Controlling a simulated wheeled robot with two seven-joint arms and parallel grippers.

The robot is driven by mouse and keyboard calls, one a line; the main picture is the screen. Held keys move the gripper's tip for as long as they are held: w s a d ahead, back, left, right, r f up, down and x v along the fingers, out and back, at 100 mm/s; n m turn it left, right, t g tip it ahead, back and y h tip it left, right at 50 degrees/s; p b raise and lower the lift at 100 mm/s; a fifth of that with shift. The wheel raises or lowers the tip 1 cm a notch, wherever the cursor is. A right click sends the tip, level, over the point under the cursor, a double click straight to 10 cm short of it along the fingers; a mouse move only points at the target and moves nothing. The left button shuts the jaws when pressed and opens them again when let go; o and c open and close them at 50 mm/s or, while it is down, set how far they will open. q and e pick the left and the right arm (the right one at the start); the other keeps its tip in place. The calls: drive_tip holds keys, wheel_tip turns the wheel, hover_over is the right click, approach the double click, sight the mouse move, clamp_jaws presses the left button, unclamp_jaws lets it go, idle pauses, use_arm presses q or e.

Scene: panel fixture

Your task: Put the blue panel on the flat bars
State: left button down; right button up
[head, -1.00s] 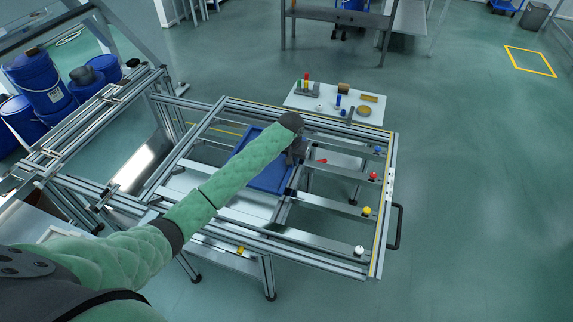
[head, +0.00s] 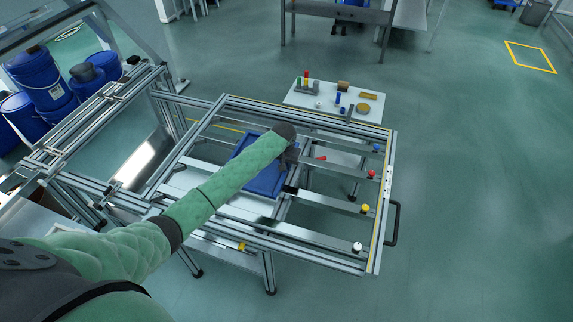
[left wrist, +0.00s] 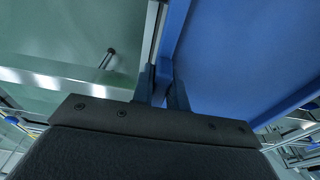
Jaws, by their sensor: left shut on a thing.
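The blue panel (head: 262,181) is a shallow, rimmed rectangle over the left-middle part of the metal frame, partly hidden under my left arm. My left gripper (head: 289,162) is shut on its right edge. In the left wrist view the fingers (left wrist: 163,88) pinch the rim of the panel (left wrist: 235,50), which fills the upper right. The flat bars (head: 330,204) run across the frame to its right side. Whether the panel touches the bars I cannot tell. My right gripper is not in view.
Blue, red, yellow and white knobs (head: 365,208) stand along the frame's right side. A small white table (head: 300,98) with several small parts is behind the frame. Blue drums (head: 40,85) stand at far left.

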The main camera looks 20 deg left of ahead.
use_arm(q)
drive_tip(key=c, duration=1.7)
unclamp_jaws()
drive_tip(key=shift+f, duration=0.1)
drive_tip(key=o, duration=0.3)
